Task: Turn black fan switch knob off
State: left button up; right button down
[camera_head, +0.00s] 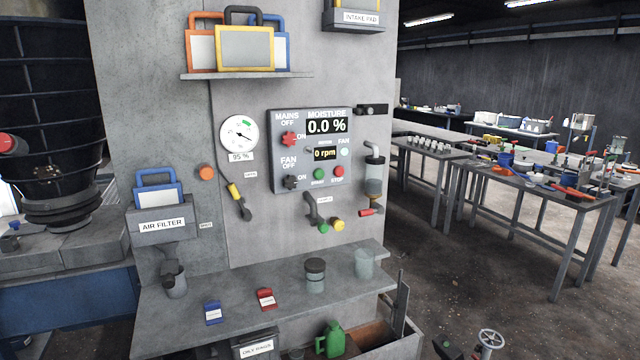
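The black fan switch knob (291,182) sits at the lower left of the grey control panel (272,150). "FAN OFF" is printed above it and "ON" to its right. The knob is small here, and I cannot tell which mark it points to. The red mains knob (290,139) is above it, between "MAINS OFF" and "ON". The moisture display (327,126) reads 0.0 %, and the small display (325,154) reads 0 rpm. The fan lamp (344,152) looks pale. Neither of my grippers is in view.
A grey shelf (230,300) juts out lower down, holding jars and small cards. Worktables (540,190) stand at right beyond open floor (450,270).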

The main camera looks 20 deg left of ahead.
aim_at(291, 182)
jog(key=z, duration=0.45)
jog(key=i, duration=0.85)
jog(key=z, duration=0.1)
